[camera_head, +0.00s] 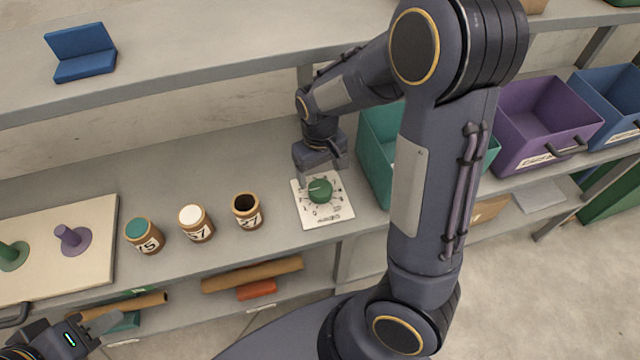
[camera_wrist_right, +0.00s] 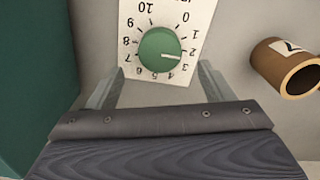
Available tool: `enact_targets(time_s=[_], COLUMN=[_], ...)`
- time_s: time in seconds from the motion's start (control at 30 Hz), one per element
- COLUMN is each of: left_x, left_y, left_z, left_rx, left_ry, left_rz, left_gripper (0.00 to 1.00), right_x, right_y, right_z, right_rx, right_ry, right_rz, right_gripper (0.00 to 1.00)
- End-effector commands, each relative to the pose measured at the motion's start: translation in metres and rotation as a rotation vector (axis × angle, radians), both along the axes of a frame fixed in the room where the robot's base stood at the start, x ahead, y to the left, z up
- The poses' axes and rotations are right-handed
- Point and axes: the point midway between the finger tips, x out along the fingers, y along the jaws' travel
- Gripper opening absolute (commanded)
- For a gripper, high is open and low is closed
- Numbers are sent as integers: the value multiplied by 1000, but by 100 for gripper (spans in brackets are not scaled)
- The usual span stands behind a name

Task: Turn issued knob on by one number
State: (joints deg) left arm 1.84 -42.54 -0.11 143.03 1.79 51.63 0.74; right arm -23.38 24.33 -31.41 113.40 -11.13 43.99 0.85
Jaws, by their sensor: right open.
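The green round knob (camera_head: 320,191) sits on a white dial plate (camera_head: 338,213) on the workbench shelf. It also shows in the right wrist view (camera_wrist_right: 158,50), where numbers ring it upside down and its white mark points right, close to the 3. The plate's title is cut off there and too small to read in the head view. My right gripper (camera_head: 319,176) is at the far side of the knob, open and empty. Its two fingers are spread wide in the wrist view (camera_wrist_right: 159,82), short of the knob. My left gripper (camera_head: 105,325) is low at the left, away from the dial; its jaw gap is unclear.
Three brown jars, with a teal-topped (camera_head: 145,236), a white-topped (camera_head: 195,222) and an open one (camera_head: 246,210), stand left of the dial. A pegboard (camera_head: 98,214) lies further left. A teal bin (camera_head: 377,150) stands close on the right, with a purple bin (camera_head: 545,120) beyond.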

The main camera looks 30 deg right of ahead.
Motion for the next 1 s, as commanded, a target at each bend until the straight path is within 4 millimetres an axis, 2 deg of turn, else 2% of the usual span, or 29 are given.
enact_targets(time_s=[0.1,0.3,0.47,0.73,1.0], left_x=[0,0,0,0,0], left_y=[0,0,0,0,0], left_z=[-2,-4,-4,-4,-4], left_rx=[0,0,0,0,0], left_ry=[0,0,0,0,0], left_rz=[0,0,0,0,0], left_gripper=[36,36,36,36,36], right_x=[-1,-1,-1,-1,-1], right_y=[0,0,0,0,0], right_z=[-22,-51,-61,-62,-62], right_rx=[0,1,1,2,2], right_ry=[6,4,2,1,1], right_rz=[-2,-2,-1,-1,-1], right_gripper=[75,75,75,75,39])
